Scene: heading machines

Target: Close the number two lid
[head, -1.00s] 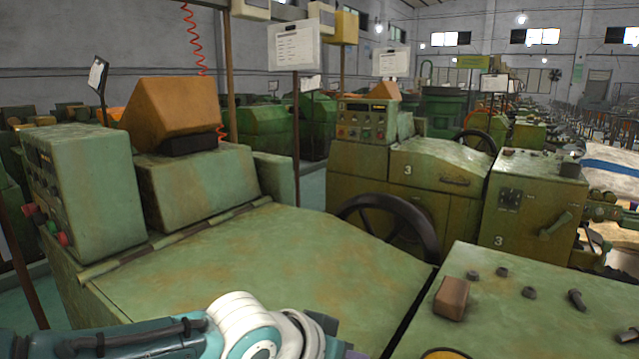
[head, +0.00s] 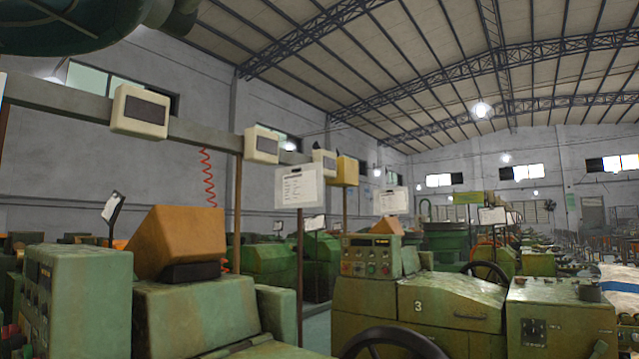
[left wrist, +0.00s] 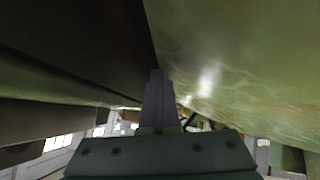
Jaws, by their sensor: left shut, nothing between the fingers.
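The near green machine (head: 190,312) fills the lower left of the head view. Only a thin strip of its top cover (head: 268,351) shows at the bottom edge, and I see no number on it. A lid marked 3 (head: 450,298) sits down on the neighbouring machine. In the left wrist view my left gripper (left wrist: 160,75) is shut and empty. A large worn green panel (left wrist: 240,55) is close on its right; I cannot tell which lid or side this is, or whether the fingers touch it. My right gripper is not in view.
A black handwheel (head: 392,345) stands between the two machines. A control box (head: 80,300) and an orange-brown box (head: 178,243) rise at the left. A sign on a post (head: 298,187) stands behind. In the left wrist view, dark and green surfaces (left wrist: 50,100) lie to the left.

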